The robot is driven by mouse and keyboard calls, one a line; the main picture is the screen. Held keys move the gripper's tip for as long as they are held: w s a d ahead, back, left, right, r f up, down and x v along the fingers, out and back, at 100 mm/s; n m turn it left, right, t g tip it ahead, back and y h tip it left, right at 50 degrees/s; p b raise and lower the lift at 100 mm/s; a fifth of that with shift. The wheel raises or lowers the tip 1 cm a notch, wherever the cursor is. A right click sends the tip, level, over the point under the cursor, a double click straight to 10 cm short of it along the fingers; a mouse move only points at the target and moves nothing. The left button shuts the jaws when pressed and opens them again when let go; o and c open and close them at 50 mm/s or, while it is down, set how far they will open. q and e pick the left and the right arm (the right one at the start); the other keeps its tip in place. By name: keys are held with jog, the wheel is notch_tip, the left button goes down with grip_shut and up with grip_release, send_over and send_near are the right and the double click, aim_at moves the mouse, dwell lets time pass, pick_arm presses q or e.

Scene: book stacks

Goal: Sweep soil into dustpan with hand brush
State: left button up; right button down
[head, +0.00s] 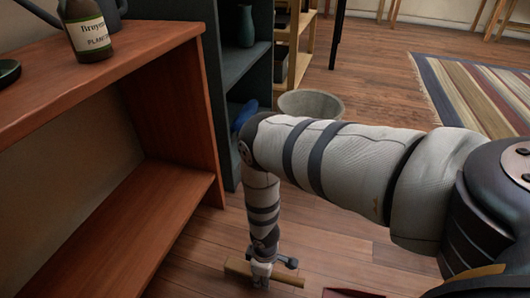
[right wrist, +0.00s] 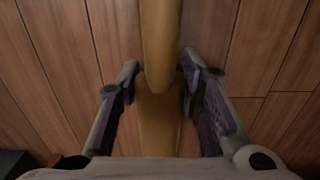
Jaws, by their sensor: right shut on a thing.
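My right gripper (head: 261,279) reaches down to the floor in the head view and is shut on a tan wooden thing, likely the hand brush (head: 292,280). In the right wrist view the long tan handle (right wrist: 160,40) runs between the two fingers of the gripper (right wrist: 159,75). Its bristles cannot be made out. A dark red edge (head: 350,293), possibly the dustpan, shows at the bottom of the head view, right of the gripper, mostly cut off. I see no soil clearly. My left gripper is not in view.
A reddish wooden shelf unit (head: 150,190) stands at the left, with a brown labelled bottle (head: 88,38) on top. A dark blue-grey shelf (head: 240,65) and a grey pot (head: 311,104) stand behind my arm. A striped rug (head: 480,95) lies far right. Wooden floor around the gripper is open.

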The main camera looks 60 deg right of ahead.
notch_tip(320, 180, up, 4)
jog(key=p, duration=0.2)
jog(key=shift+f+p, duration=0.25)
jog(key=shift+p, duration=0.05)
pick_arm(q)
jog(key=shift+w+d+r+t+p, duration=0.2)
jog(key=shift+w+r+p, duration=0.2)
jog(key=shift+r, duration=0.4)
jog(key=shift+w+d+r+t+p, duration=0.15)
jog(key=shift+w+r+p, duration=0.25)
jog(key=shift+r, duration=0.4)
pick_arm(e)
jog(key=shift+r, duration=0.9)
